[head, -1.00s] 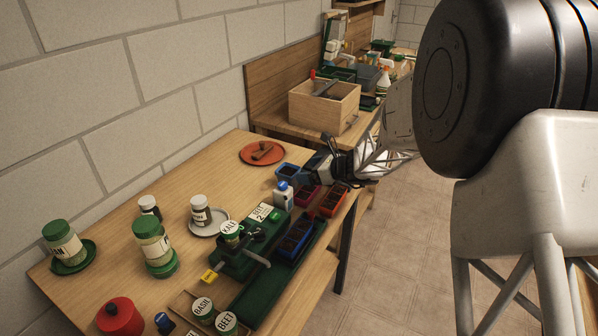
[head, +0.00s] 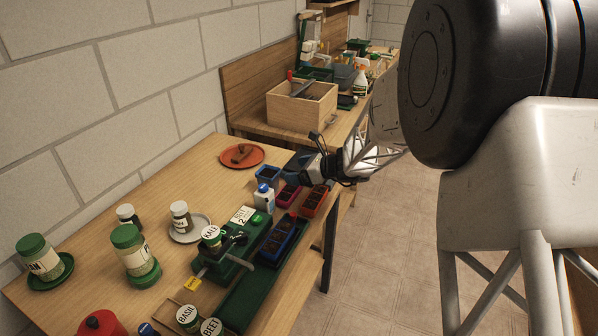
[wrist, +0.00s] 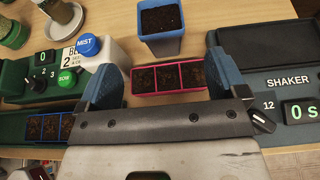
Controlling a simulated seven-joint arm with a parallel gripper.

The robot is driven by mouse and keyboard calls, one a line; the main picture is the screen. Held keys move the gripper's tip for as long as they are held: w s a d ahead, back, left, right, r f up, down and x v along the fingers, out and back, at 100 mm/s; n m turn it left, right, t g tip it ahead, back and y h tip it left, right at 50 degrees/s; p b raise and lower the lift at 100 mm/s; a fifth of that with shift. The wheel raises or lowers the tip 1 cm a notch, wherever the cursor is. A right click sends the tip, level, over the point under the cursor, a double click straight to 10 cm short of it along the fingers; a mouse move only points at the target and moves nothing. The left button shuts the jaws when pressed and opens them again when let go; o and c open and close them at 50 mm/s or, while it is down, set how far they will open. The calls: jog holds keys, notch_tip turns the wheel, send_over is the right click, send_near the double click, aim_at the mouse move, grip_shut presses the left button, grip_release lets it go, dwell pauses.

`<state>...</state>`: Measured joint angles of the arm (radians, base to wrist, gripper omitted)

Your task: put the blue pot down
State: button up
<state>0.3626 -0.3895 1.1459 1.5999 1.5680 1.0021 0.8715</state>
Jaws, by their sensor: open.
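The blue pot (head: 267,177) stands upright on the wooden table (head: 190,180), beside a white bottle with a blue cap. In the wrist view the blue pot (wrist: 161,30) is filled with dark soil and sits beyond my fingertips, apart from them. My gripper (head: 306,168) is just right of the pot in the head view. In the wrist view my gripper (wrist: 163,75) is open, its two blue fingers spread wide with nothing held. A pink three-cell tray of soil (wrist: 169,77) shows between the fingers, below them.
A shaker unit (wrist: 285,80) reading 0 s is by the right finger. The bottle (wrist: 88,45), labelled MIST on its cap, is by the left one. An orange saucer (head: 256,155) lies behind.

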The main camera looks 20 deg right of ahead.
jog(key=shift+a+r, duration=0.1)
jog(key=s+a+r+n+g+h, duration=0.1)
jog(key=s+a+r+n+g, duration=0.2)
jog(key=s+a+r+n, duration=0.5)
jog(key=s+a+r+n+g+h, duration=0.1)
jog(key=s+a+r+n+g, duration=0.3)
jog(key=s, duration=0.6)
jog(key=s+d+r+n+h, duration=0.1)
jog(key=s+r+n+h, duration=0.1)
jog(key=s+n+h, duration=0.2)
jog(key=s+d+r+n+h, duration=0.1)
jog(key=s+r+n+h, duration=0.1)
jog(key=s+n, duration=0.8)
jog(key=s+h, duration=0.1)
jog(key=s, duration=0.6)
jog(key=shift+s+d+r+n+h, duration=0.15)
jog(key=shift+s+n+h, duration=0.15)
jog(key=shift+n+h, duration=0.1)
